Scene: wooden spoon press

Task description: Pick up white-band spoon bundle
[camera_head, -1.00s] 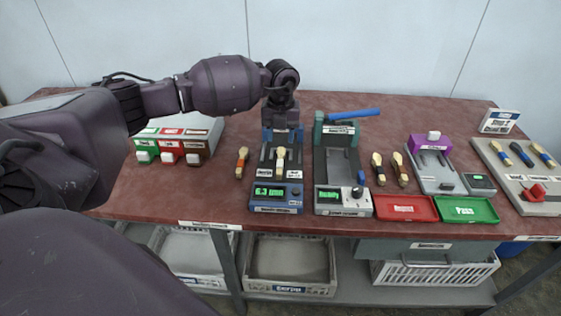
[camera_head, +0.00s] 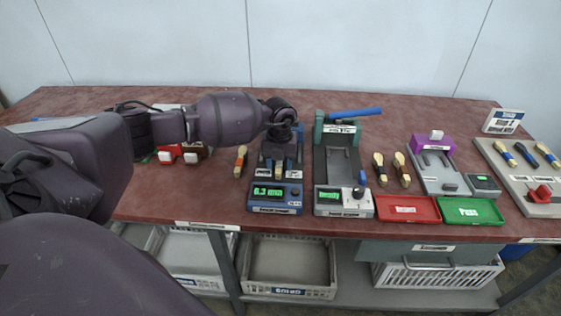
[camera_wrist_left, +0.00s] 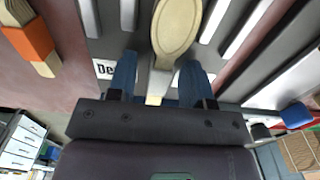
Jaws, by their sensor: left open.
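A pale spoon bundle (camera_wrist_left: 176,28) lies on the blue and black measuring device (camera_head: 275,203), whose display reads about 6.3. In the left wrist view its broad spoon end points up the picture. Its narrower part runs down between the fingers of my left gripper (camera_wrist_left: 158,82). The blue fingers stand apart on either side of it, and the jaws are open. In the head view my left gripper (camera_head: 281,162) is low over the device and hides much of the bundle.
An orange-banded bundle (camera_head: 240,161) lies just left of the device. A grey press (camera_head: 338,165) with a blue lever stands close on its right. Several other bundles lie further right, near the red tray (camera_head: 407,209) and green tray (camera_head: 470,211).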

